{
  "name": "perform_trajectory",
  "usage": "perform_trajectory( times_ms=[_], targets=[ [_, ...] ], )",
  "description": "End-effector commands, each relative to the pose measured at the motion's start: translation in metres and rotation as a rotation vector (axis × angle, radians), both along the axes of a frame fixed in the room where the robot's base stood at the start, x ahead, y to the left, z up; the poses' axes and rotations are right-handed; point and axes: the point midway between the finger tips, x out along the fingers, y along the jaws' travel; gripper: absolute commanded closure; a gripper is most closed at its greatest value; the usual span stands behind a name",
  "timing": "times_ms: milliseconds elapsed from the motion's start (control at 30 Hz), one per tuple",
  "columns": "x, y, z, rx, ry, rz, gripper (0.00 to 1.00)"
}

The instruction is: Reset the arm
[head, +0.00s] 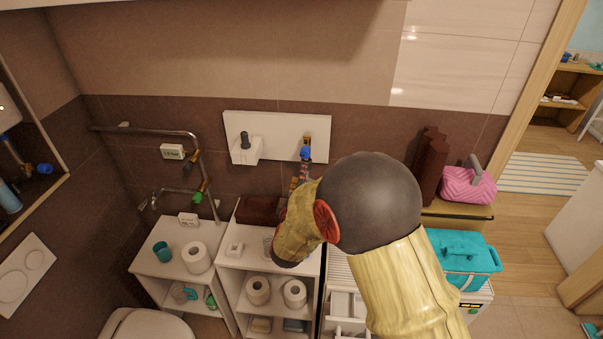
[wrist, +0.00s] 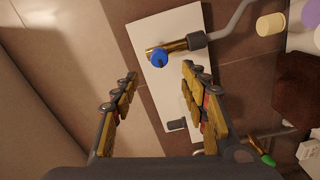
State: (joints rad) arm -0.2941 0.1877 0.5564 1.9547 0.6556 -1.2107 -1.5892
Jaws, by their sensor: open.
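In the wrist view my gripper (wrist: 159,72) has its two fingers spread wide apart, with nothing between them. Beyond the fingers is a white wall panel (wrist: 165,25) with a brass pipe fitting and a blue knob (wrist: 158,57). The fingers look clear of the panel. In the head view my bent arm crosses the middle, in front of the shelves and the tiled wall.
White shelves (head: 228,290) with paper rolls stand below the wall. A teal box (head: 465,257) is right of my arm, and a pink striped bag (head: 468,188) sits behind it. A toilet (head: 148,325) is at the lower left. Open floor lies at the right.

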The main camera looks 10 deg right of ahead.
Motion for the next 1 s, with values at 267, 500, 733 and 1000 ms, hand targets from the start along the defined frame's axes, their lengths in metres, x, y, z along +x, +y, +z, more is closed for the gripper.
perform_trajectory(
  times_ms=[267,500,733,1000],
  targets=[
    [0.000,0.000,0.000,0.000,0.000,0.000,0.55],
    [0.000,0.001,-0.004,0.066,-0.004,0.003,0.55],
    [-0.013,0.036,-0.092,0.438,0.237,0.072,0.55],
    [-0.092,0.086,-0.150,0.876,0.634,0.032,0.55]
  ],
)
